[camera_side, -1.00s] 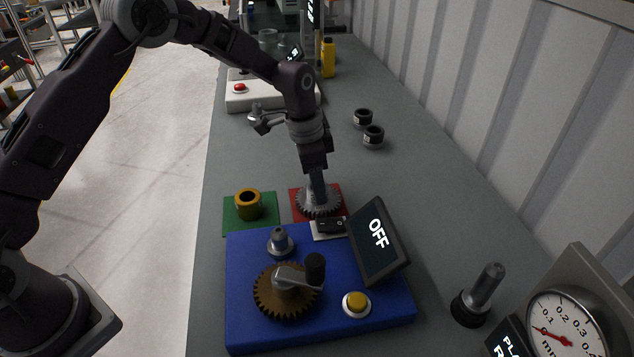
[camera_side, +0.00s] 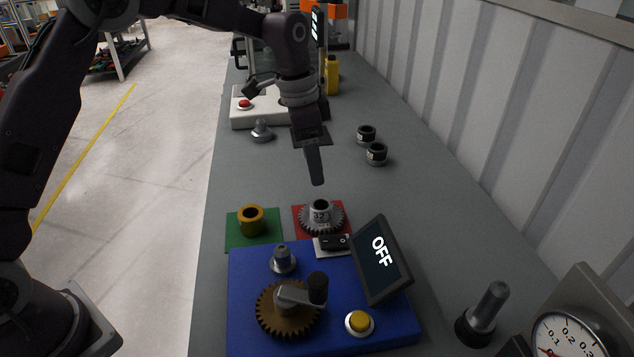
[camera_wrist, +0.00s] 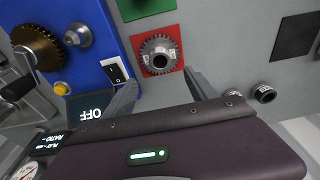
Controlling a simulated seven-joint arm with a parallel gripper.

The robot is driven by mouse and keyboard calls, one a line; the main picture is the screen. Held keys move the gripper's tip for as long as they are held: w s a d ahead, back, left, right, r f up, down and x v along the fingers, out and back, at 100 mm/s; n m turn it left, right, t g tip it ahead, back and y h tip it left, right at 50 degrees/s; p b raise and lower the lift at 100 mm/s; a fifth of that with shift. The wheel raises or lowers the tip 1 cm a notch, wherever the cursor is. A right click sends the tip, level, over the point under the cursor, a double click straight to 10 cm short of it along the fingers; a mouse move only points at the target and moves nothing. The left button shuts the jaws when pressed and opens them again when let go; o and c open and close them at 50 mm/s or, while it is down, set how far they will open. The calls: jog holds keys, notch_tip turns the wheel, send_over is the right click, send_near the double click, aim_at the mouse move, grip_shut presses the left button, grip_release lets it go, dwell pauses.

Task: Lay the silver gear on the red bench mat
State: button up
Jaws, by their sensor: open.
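The silver gear (camera_side: 322,217) lies flat on the red bench mat (camera_side: 301,210), its hub facing up. In the wrist view the silver gear (camera_wrist: 158,54) also sits within the red mat (camera_wrist: 138,40). My gripper (camera_side: 317,183) is above and apart from the gear. Its two fingers (camera_wrist: 163,92) are spread with nothing between them in the wrist view. In the side view the fingers overlap, so the gap between them does not show there.
A blue drive unit (camera_side: 250,262) with a brown gear, a yellow button and an OFF screen (camera_side: 381,258) stands in front of the mat. A green mat (camera_side: 238,236) with a brass bushing (camera_side: 251,220) is at left. Two dark rings (camera_side: 376,153) lie behind, right.

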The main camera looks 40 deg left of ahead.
jog(key=s+a+r+n+t, duration=0.1)
jog(key=s+a+r+n, duration=0.1)
jog(key=s+r, duration=0.55)
jog(key=s+a+r+n+t, duration=0.1)
jog(key=s+a+r+n, duration=0.1)
jog(key=s+r, duration=0.5)
jog(key=s+a+f+n+t, duration=0.1)
jog(key=s+f+n, duration=0.1)
jog(key=s, duration=0.7)
jog(key=s+a+f+n+t+y, duration=0.1)
jog(key=s+n, duration=0.2)
jog(key=s, duration=0.7)
jog(key=shift+s+f, duration=0.2)
jog(key=shift+f, duration=0.15)
